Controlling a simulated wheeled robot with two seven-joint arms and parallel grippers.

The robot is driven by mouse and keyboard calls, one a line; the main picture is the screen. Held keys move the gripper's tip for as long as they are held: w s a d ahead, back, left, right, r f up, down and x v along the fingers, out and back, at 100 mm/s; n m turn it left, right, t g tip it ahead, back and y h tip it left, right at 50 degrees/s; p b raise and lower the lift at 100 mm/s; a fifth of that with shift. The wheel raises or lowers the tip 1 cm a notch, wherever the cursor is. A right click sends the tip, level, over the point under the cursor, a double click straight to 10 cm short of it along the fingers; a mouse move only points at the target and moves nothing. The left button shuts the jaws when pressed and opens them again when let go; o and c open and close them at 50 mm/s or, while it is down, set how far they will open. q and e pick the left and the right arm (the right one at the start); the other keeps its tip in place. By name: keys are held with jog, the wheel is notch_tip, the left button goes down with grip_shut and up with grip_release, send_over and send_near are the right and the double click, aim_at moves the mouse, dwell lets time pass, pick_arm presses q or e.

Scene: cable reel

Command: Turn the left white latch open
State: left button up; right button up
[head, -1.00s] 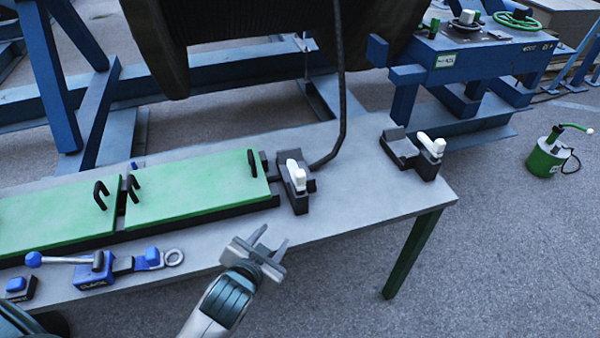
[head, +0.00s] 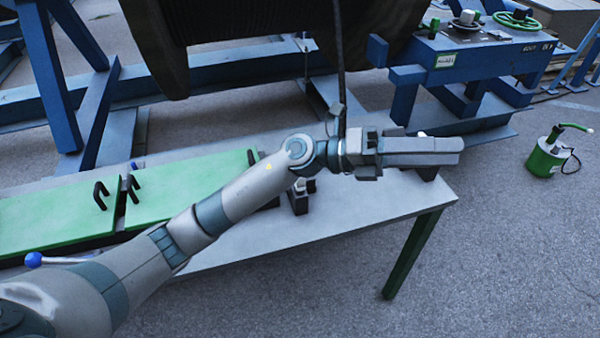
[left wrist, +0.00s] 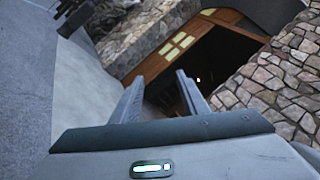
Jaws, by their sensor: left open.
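My left gripper (head: 458,152) reaches across from the left and is held above the right end of the table, pointing right. Its two fingers look stacked edge-on in the head view; in the left wrist view the fingers (left wrist: 160,84) are apart with nothing between them. Neither latch is recognisable in the left wrist view. My right gripper is not in view.
The grey table (head: 340,222) carries green plates (head: 60,220) with black handles. A black cable (head: 339,60) hangs from the reel (head: 240,20) beside my wrist. A blue frame (head: 460,60) stands behind on the right.

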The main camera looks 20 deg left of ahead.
pick_arm(q)
jog(key=w+a+f+m+g+y, duration=0.35)
jog(key=a+f+m+y, duration=0.35)
jog(key=f+y, duration=0.35)
jog(key=w+a+r+t+y, duration=0.1)
jog(key=w+a+y, duration=0.3)
jog(key=a, duration=0.6)
jog(key=w+a+r+n+t+y, duration=0.1)
jog(key=w+a+y, duration=0.3)
jog(key=a, duration=0.6)
jog(key=shift+w+a+r+n+t+y, duration=0.2)
jog(key=shift+r+n+t+y, duration=0.15)
jog(key=shift+r+y, duration=0.65)
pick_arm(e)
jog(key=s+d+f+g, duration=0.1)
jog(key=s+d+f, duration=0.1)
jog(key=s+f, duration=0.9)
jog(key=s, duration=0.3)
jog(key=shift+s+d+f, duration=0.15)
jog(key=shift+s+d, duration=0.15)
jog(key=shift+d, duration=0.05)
pick_arm(q)
jog(key=shift+f, duration=0.3)
